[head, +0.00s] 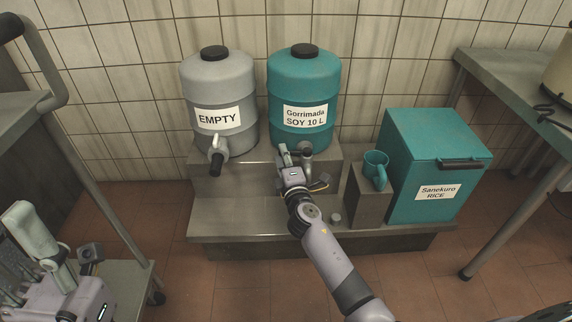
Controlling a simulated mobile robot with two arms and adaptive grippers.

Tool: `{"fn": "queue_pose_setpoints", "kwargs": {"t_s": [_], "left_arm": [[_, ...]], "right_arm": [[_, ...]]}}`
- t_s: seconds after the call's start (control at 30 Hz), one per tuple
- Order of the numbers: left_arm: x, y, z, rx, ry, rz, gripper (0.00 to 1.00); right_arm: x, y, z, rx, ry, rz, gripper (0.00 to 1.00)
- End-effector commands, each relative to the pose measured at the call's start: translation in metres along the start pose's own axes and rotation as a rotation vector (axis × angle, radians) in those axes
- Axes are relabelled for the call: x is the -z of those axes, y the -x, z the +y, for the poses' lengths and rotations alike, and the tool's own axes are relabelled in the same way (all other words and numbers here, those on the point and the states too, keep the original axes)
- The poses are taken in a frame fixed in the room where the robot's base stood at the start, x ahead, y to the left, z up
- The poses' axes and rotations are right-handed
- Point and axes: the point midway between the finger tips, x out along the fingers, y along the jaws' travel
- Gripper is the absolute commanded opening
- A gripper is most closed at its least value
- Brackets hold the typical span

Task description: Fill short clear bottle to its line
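A teal keg labelled "Gorrimada SOY 10 L" (303,88) stands on the upper steel step, with a grey tap (307,154) at its lower front. My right gripper (290,153) is at this tap, just left of it in the picture; whether its fingers touch or grip the tap is unclear. My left gripper (62,268) is at the lower left, partly cut off. A pale, tilted, bottle-like thing (28,232) shows at it; I cannot tell whether this is the short clear bottle or is held. No fill line or liquid is visible.
A grey keg labelled "EMPTY" (219,95) with its own tap stands left of the soy keg. A teal mug (376,168) sits on a small steel block beside the teal rice bin (437,165). Steel tables flank both sides. The lower step (240,217) is mostly clear.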

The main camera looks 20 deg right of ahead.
Motion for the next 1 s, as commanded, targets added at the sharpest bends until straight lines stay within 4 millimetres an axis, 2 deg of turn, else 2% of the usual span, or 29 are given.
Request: {"fn": "queue_pose_setpoints", "kwargs": {"t_s": [0.3, 0.47, 0.8, 1.0], "left_arm": [[0.001, 0.0, 0.0, 0.001, 0.001, -0.001, 0.4], [0.0, 0.002, 0.0, 0.004, 0.001, -0.007, 0.4], [0.003, 0.002, -0.001, 0.011, 0.002, -0.013, 0.4], [0.001, 0.005, -0.001, 0.014, 0.002, -0.024, 0.4]], "right_arm": [[0.0, 0.001, 0.0, 0.0, 0.0, 0.0, 0.03], [0.0, 0.002, 0.0, 0.001, 0.0, 0.0, 0.03], [-0.002, 0.028, -0.001, 0.003, 0.0, -0.002, 0.03], [-0.002, 0.033, -0.001, 0.003, 0.0, -0.003, 0.03]]}}
